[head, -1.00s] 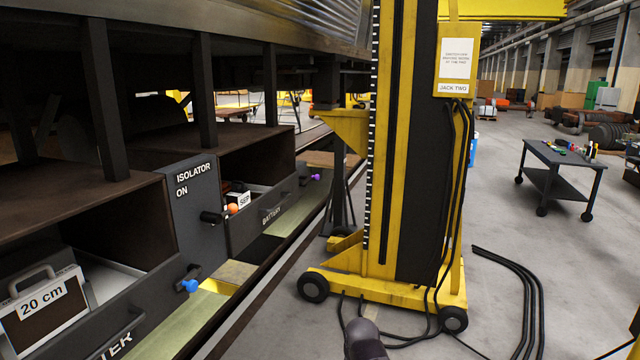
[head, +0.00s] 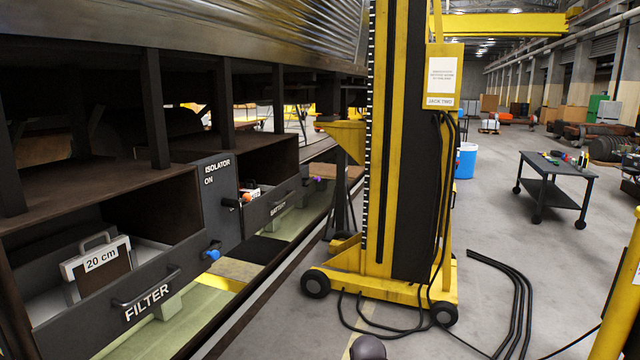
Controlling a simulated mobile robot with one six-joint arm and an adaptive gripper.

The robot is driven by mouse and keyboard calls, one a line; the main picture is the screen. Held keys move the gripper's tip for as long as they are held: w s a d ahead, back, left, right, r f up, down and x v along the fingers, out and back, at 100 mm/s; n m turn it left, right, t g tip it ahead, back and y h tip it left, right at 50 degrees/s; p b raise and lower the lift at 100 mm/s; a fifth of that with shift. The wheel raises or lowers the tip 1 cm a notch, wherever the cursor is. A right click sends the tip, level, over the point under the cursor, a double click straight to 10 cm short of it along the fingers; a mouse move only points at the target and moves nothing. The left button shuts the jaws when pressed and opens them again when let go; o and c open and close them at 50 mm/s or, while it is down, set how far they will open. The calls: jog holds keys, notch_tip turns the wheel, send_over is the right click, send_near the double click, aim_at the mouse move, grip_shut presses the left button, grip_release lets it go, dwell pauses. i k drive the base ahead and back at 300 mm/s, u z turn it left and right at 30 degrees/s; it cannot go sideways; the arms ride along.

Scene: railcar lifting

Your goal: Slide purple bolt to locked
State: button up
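The purple bolt (head: 317,180) is a small knob at the far end of the battery drawer (head: 283,207), right of its lettering. It is small and distant, and I cannot tell whether it is locked. A blue bolt (head: 213,254) sits at the right end of the nearer filter drawer (head: 115,318). An orange knob (head: 247,198) shows by the isolator panel (head: 216,200), which reads "ISOLATOR ON". My gripper is not in view. A dark rounded shape at the bottom edge may be part of my arm.
The yellow jack labelled "JACK TWO" (head: 345,275) stands on wheels right of the railcar, with black cables (head: 505,290) on the floor. A dark trolley (head: 550,185) stands at right. A yellow post (head: 620,300) is at the right edge. Floor between jack and trolley is mostly clear.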

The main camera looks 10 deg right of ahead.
aim_at(318, 179)
jog(key=z, duration=0.7)
jog(key=i, duration=1.85)
jog(key=u, duration=0.8)
jog(key=i, duration=0.35)
jog(key=u, duration=0.15)
